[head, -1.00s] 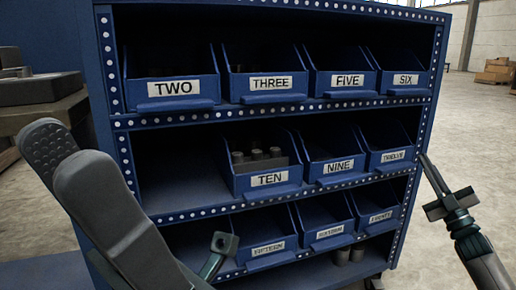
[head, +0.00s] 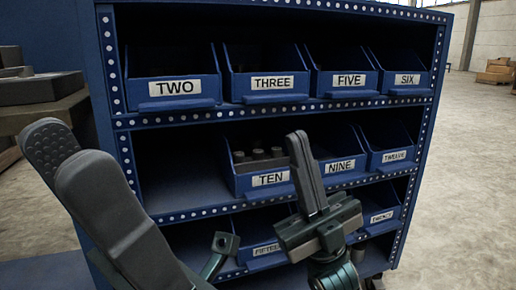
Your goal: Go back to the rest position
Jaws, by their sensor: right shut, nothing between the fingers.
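My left gripper (head: 65,155) is at the lower left, close to the camera. Its two dark fingers point up and stand apart, with a dotted pad showing on the farther one and nothing between them. My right gripper (head: 301,150) is at the centre right, in front of the blue shelf rack (head: 118,60). Its fingers are together, empty, and point up. It covers part of the bin labelled NINE (head: 345,163) and most of a bin in the row below. I cannot tell whether it touches the bins.
The top row holds bins TWO (head: 175,88), THREE, FIVE and SIX. Bin TEN (head: 262,183) holds dark cylindrical parts. A dark bench (head: 40,112) stands at the left. Open floor (head: 465,170) lies to the right, with boxes (head: 495,70) far back.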

